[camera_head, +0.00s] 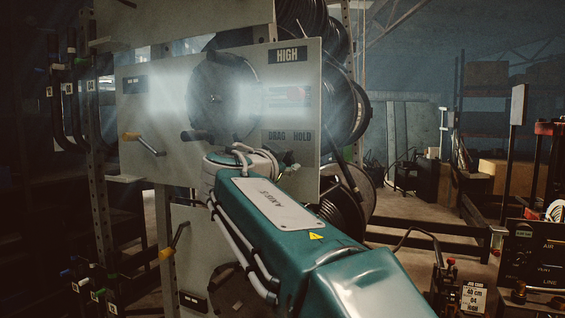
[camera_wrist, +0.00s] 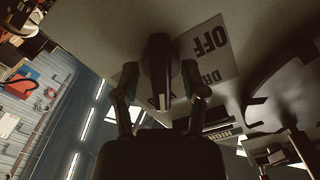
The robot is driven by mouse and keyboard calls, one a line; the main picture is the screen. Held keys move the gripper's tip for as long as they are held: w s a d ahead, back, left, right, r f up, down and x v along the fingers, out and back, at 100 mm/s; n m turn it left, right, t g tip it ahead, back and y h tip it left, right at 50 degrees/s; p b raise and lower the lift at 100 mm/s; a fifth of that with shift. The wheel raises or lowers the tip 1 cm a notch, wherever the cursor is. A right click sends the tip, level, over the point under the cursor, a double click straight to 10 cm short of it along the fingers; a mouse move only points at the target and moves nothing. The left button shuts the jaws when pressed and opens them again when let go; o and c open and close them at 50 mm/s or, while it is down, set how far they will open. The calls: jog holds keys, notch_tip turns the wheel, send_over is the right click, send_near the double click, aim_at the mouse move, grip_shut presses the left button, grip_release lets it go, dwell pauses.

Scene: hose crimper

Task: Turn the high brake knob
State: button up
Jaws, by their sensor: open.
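The high brake knob (camera_wrist: 161,58) is a dark, elongated knob with a pale line on its end, in the upper middle of the wrist view. My gripper (camera_wrist: 158,80) is open, with one finger on each side of the knob. I cannot tell whether either finger touches it. An OFF label (camera_wrist: 208,40) shows upside down beside the knob, with part of DRAG under it. In the head view, the HIGH sign (camera_head: 288,55) is at the panel's top and the DRAG HOLD label (camera_head: 290,136) lies lower. My arm hides the knob there.
The pale panel (camera_head: 135,105) carries a round black disc (camera_head: 222,98), a black handle (camera_head: 197,135) and a yellow-ended lever (camera_head: 143,143). Another lever (camera_head: 174,242) is on the panel below. Hose reels (camera_head: 345,205) stand behind. The floor at right (camera_head: 410,208) is partly clear.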

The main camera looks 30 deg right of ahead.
jog(key=shift+a, duration=0.1)
grip_shut()
jog(key=shift+n, duration=0.3)
jog(key=n, duration=0.5)
jog(key=shift+w+a, duration=0.1)
jog(key=n, duration=0.6)
jog(key=shift+w, duration=0.1)
dwell(0.4)
grip_release()
jog(key=shift+a, duration=0.2)
